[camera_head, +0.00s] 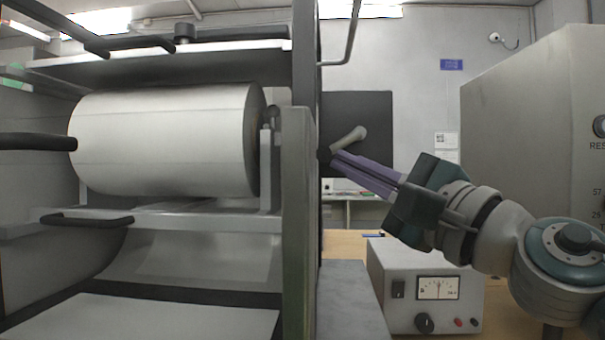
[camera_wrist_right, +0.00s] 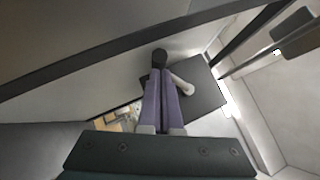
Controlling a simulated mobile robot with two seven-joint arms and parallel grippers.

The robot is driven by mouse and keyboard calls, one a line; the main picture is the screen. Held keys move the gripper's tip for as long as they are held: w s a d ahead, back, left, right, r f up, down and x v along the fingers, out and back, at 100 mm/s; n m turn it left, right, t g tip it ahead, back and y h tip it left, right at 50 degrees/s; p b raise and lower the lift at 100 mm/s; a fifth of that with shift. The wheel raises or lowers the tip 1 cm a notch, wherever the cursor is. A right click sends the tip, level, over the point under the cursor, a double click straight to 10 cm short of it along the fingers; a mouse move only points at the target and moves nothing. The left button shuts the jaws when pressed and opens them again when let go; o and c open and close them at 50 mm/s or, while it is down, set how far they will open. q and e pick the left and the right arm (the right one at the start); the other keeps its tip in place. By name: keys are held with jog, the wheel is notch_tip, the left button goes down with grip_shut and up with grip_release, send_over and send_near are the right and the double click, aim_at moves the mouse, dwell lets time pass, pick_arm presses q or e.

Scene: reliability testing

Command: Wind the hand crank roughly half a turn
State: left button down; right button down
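The hand crank (camera_head: 351,137) shows as a short pale bar with a rounded end, slanting up and right beside the upright panel's right side. A dark round knob or hub (camera_head: 324,155) sits at the panel. My right gripper (camera_head: 333,158) points left and up, its purple fingertips at the dark knob and just below the crank. In the right wrist view the fingers (camera_wrist_right: 161,74) lie close together. The dark knob (camera_wrist_right: 159,56) is just beyond the tips, and the crank's pale bar (camera_wrist_right: 182,86) passes partly behind them. Whether anything is pinched is hidden. My left gripper is out of view.
A large white roller (camera_head: 165,140) is mounted in the frame left of the upright panel (camera_head: 298,220). A grey power box (camera_head: 425,290) with a meter stands below my right arm. A big grey cabinet (camera_head: 530,120) is at right.

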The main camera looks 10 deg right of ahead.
jog(key=m+t+h+b, duration=0.1)
jog(key=m+b, duration=0.2)
jog(key=a+r+m+t+h+b, duration=0.1)
jog(key=m+t+h+b, duration=0.1)
jog(key=m+b, duration=0.1)
jog(key=a+m+t+h+b, duration=0.1)
jog(key=m+t+b, duration=0.1)
jog(key=m+b, duration=0.1)
jog(key=shift+w+r+h, duration=0.2)
jog(key=shift+w+h, duration=0.1)
jog(key=shift+h, duration=0.1)
dwell(0.4)
